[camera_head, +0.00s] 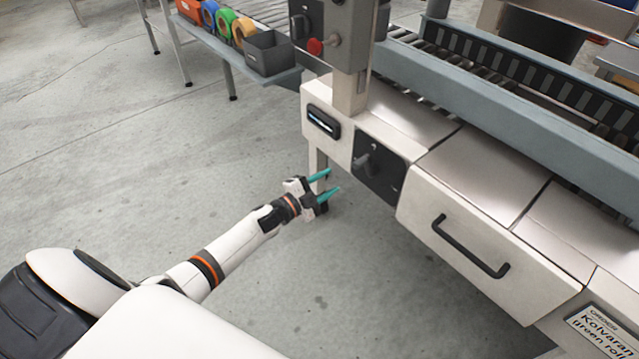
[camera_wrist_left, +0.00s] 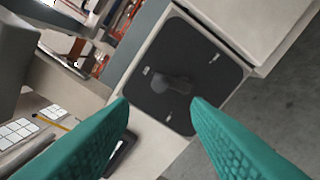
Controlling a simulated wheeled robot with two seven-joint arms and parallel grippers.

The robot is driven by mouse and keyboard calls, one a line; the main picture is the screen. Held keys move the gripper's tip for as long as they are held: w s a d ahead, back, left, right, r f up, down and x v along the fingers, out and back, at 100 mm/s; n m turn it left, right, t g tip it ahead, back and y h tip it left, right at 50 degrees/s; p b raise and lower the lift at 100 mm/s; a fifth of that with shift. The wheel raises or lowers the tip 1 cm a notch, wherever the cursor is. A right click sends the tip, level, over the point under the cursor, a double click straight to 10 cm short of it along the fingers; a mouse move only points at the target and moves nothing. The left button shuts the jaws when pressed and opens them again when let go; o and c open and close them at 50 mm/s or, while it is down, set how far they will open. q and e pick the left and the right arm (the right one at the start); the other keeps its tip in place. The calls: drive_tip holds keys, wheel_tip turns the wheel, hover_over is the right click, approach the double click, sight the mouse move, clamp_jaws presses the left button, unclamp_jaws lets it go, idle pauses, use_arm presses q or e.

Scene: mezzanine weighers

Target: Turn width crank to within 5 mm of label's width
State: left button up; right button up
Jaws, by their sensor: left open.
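The width crank (camera_head: 365,163) is a dark handle on a black square plate (camera_head: 388,178) on the machine's white front. In the left wrist view the crank (camera_wrist_left: 172,85) sits in the middle of its plate, ahead of and between the fingers. Small pale marks show on the plate, too small to read. My left gripper (camera_head: 334,182) is open and empty, with teal fingers, just left of the plate and apart from the crank. A label (camera_head: 600,330) at the lower right reads "Kolvaran green ro…", partly cut off. My right gripper is not in view.
A dark display slot (camera_head: 323,122) is left of the crank plate. A white drawer with a black handle (camera_head: 470,246) is to its right. A post with a red button (camera_head: 315,46) rises above. A grey bin (camera_head: 268,52) and tape rolls stand on a shelf behind. The floor at left is clear.

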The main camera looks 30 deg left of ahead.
use_arm(q)
drive_tip(key=shift+v, duration=1.2)
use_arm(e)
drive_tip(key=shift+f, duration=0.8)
